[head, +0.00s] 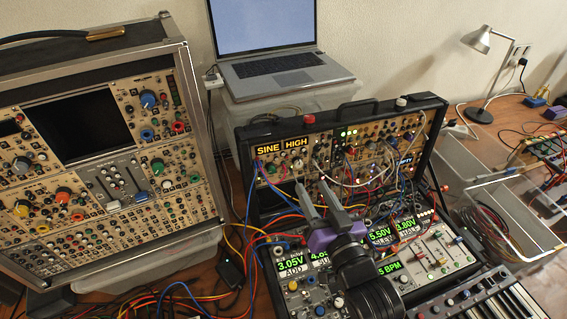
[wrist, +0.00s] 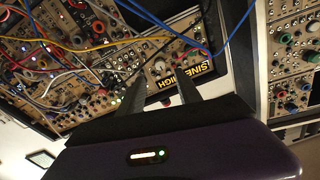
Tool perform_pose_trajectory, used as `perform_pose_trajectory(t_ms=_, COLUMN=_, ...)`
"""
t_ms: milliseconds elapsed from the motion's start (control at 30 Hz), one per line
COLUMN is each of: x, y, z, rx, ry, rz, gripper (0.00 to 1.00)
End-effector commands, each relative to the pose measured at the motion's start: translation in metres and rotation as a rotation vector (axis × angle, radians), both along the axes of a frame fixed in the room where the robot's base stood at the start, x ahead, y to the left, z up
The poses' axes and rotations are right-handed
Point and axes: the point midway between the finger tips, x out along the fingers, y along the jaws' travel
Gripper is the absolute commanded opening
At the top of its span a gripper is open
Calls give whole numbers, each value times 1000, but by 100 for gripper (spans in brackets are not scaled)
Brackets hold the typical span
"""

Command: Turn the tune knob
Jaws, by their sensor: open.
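A small module with yellow "SINE" and "HIGH" displays (head: 280,146) sits at the upper left of the open synth case (head: 342,128). Below the displays are a knob at its left (head: 271,168) and another at its right (head: 294,157). No "tune" label is readable, so I cannot tell which knob it is. My gripper (head: 316,192) is open and empty, its two grey fingers pointing up toward this module from below. In the wrist view the same displays (wrist: 189,77) show upside down beside my fingers (wrist: 158,84), with a pale knob (wrist: 158,67) just beyond the gap, apparently untouched.
Patch cables (head: 368,175) hang across the case close right of my fingers. A larger synth case (head: 95,165) stands at the left, a laptop (head: 285,75) behind. A lower panel with green displays (head: 293,264) lies beneath my arm. A clear bin (head: 490,200) is at the right.

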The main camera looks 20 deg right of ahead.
Motion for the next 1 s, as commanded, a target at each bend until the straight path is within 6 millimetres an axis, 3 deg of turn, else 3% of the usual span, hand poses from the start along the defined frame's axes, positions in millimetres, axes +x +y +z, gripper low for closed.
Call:
perform_pose_trajectory(t_ms=167, x=7, y=0, z=-2, rx=23, ry=15, rz=-1, gripper=41)
perform_pose_trajectory(t_ms=600, x=67, y=1, z=-1, rx=24, ry=14, rz=-1, gripper=41)
perform_pose_trajectory(t_ms=1000, x=77, y=0, z=-3, rx=22, ry=13, rz=-1, gripper=41)
